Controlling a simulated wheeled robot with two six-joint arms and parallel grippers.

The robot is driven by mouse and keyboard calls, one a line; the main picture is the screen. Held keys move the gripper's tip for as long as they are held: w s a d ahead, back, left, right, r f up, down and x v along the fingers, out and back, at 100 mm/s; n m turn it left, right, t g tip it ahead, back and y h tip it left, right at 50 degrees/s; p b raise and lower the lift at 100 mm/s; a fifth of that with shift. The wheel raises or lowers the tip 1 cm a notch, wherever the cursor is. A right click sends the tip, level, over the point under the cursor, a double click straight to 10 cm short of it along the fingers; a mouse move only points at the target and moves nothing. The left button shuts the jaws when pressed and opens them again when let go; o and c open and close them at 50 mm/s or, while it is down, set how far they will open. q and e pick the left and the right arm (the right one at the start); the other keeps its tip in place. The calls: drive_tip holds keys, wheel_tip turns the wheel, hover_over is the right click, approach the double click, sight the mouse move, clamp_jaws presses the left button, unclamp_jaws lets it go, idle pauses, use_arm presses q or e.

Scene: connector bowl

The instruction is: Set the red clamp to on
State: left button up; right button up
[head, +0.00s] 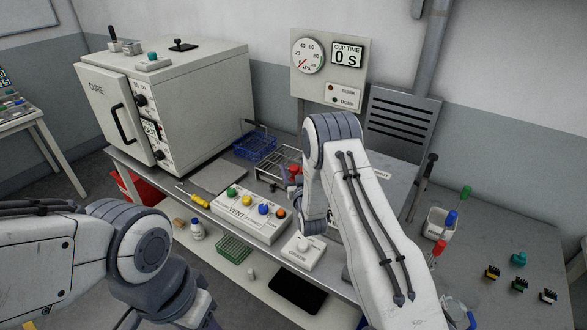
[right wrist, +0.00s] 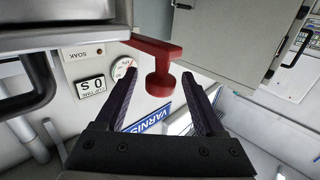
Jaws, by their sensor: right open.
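The red clamp (right wrist: 158,84) shows in the right wrist view as a red arm ending in a round knob that hangs between the fingers. A small red part beside my right arm in the head view (head: 294,172) looks like the same clamp, mostly hidden. My right gripper (right wrist: 160,76) is open, with one dark finger on each side of the knob and a gap to both. In the head view my right arm hides most of this gripper. My left arm is at the lower left of the head view, and its gripper is not in view.
A wire rack (head: 272,168) and a blue basket (head: 255,147) stand behind the VENT button box (head: 250,215). A CURE oven (head: 185,95) stands at the left. A dial box (head: 301,252) is near the front edge. A cup (head: 438,222) and small connectors are at the right.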

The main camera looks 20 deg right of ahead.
drive_tip(key=shift+c, duration=0.3)
clamp_jaws()
idle(1.0)
